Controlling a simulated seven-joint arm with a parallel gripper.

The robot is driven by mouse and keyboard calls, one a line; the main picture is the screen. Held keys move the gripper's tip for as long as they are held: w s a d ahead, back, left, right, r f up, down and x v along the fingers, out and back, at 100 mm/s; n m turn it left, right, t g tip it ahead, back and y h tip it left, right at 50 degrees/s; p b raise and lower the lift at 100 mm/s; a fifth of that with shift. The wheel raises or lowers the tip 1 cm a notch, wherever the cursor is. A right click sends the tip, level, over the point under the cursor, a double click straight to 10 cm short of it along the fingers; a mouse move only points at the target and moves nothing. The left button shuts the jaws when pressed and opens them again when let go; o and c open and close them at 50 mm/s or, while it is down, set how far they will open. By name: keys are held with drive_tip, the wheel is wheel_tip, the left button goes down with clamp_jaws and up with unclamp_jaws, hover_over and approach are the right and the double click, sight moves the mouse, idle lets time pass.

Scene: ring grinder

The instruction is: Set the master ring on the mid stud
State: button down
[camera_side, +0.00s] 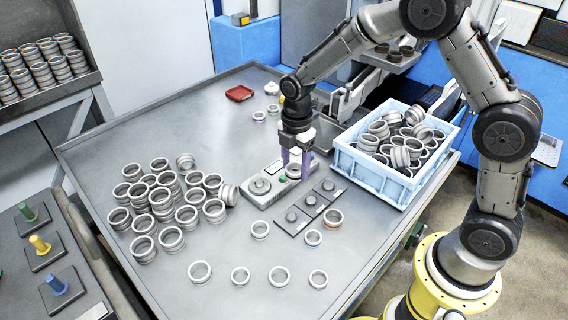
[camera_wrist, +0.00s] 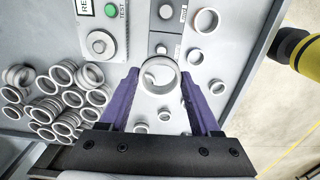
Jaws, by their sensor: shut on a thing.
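My gripper (camera_side: 295,168) has purple fingers, is shut on a grey metal ring (camera_side: 293,171), and holds it above the table by the grey test block. In the wrist view the gripper (camera_wrist: 159,76) has the ring (camera_wrist: 146,82) between its fingertips. Three studs stand on a row of dark plates, right of and in front of the block: the mid stud (camera_side: 310,200), one nearer (camera_side: 291,217) and one farther (camera_side: 328,186). The wrist view shows two studs clearly beyond the ring; the ring partly hides the rest of the row. The held ring is apart from the mid stud.
The test block (camera_side: 262,187) has a stud and a green button. Many loose rings (camera_side: 165,200) are heaped at left; several lie singly in front. A blue crate (camera_side: 350,165) of rings stands right. A red tray (camera_side: 239,93) lies at the back.

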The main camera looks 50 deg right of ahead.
hover_over(311, 199)
wheel_tip(311, 199, down, 11)
drive_tip(key=shift+d+f, duration=0.1)
drive_tip(key=shift+f, duration=2.3)
unclamp_jaws()
wheel_tip(311, 199, up, 14)
drive_tip(key=shift+f, duration=0.1)
